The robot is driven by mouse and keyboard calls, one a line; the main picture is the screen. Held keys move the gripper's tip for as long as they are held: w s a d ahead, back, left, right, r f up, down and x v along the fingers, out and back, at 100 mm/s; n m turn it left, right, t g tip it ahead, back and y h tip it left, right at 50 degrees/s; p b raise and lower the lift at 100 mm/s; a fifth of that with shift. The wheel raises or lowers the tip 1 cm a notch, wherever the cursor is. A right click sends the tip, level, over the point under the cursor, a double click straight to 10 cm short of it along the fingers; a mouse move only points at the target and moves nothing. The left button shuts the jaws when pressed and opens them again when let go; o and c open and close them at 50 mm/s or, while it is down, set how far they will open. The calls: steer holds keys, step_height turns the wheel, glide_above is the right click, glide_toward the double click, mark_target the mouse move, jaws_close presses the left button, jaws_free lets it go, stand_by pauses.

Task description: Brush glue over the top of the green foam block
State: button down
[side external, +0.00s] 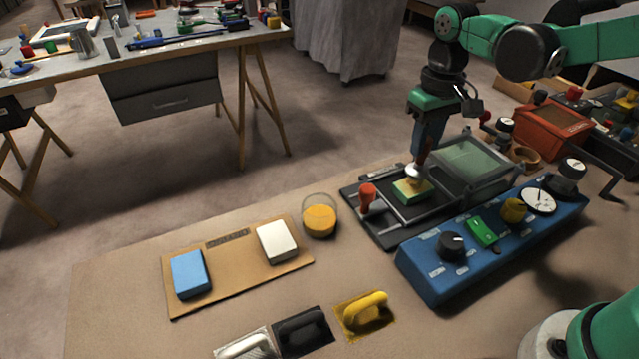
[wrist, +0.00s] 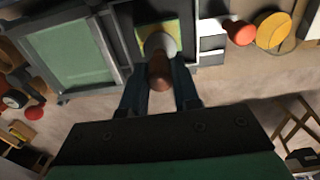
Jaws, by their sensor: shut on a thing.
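The green foam block (side external: 405,194) sits on the black framed fixture (side external: 382,228); in the wrist view its yellow-green edge (wrist: 176,28) shows behind the brush. My gripper (side external: 423,160) is shut on a brush, whose brown handle (wrist: 160,76) is between the fingers (wrist: 160,88). The brush's pale round head (side external: 414,172) is over the middle of the block, at or very near its top; contact is hard to tell. The head hides part of the block's top. A clear cup of yellow-orange glue (side external: 319,221) stands left of the fixture.
A red knob (side external: 367,196) stands at the fixture's left, and a raised clear-panelled frame (side external: 474,162) behind. A blue control box (side external: 440,279) lies in front. A board (side external: 218,270) holds blue and white blocks. Several handled pads (side external: 364,313) lie at the front.

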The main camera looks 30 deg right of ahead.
steer(key=shift+a, duration=1.05)
steer(key=shift+d, duration=0.15)
steer(key=shift+d, duration=1.4)
steer(key=shift+d, duration=0.1)
steer(key=shift+d, duration=0.55)
steer(key=shift+a, duration=1.55)
steer(key=shift+a, duration=0.1)
